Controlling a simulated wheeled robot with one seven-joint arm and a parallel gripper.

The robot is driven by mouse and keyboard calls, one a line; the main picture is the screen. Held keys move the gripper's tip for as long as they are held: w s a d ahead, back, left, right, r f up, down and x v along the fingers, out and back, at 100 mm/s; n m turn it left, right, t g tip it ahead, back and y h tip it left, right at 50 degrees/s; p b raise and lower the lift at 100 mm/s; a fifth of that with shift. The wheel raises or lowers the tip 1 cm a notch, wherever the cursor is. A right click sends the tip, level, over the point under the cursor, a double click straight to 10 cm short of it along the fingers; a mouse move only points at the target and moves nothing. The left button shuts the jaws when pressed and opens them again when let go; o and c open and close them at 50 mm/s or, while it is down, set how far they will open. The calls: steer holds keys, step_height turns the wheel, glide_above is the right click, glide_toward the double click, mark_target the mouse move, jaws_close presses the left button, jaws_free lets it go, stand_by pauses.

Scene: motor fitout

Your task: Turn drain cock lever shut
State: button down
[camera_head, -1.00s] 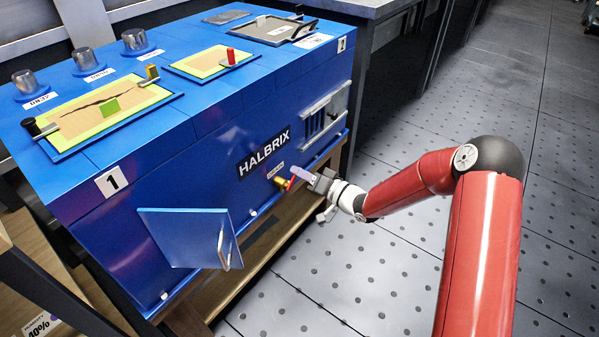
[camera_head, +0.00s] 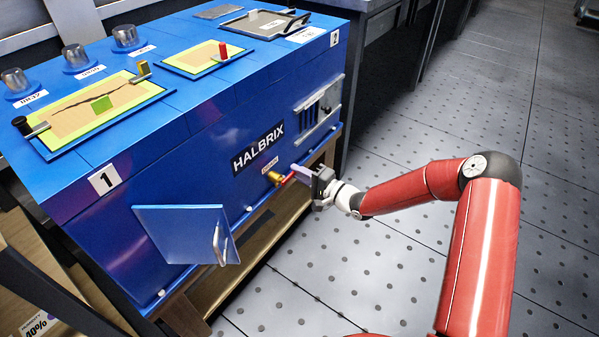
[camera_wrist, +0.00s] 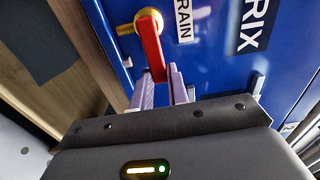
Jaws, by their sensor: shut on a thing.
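The drain cock is a brass valve (camera_head: 275,178) low on the front of the blue housing, beside the "DRAIN" label. Its red lever (camera_head: 288,178) sticks out to the right toward my gripper (camera_head: 301,172). In the wrist view the brass body (camera_wrist: 147,22) is at the top and the red lever (camera_wrist: 152,48) runs down from it. The lever's free end lies between the two pale purple fingers of my gripper (camera_wrist: 160,85), which are shut on it. The lever's tip is partly hidden by the fingers.
A blue door panel (camera_head: 185,232) with a handle stands open left of the cock. A grey vent grille (camera_head: 318,108) is on the housing to the right. The housing sits on a wooden stand (camera_head: 240,258). The perforated floor (camera_head: 400,240) in front is free.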

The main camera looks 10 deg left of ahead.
steer(key=shift+f+m, duration=0.15)
steer(key=shift+m, duration=0.15)
steer(key=c, duration=1.4)
jaws_free()
steer(key=shift+o, duration=0.2)
steer(key=v, duration=0.8)
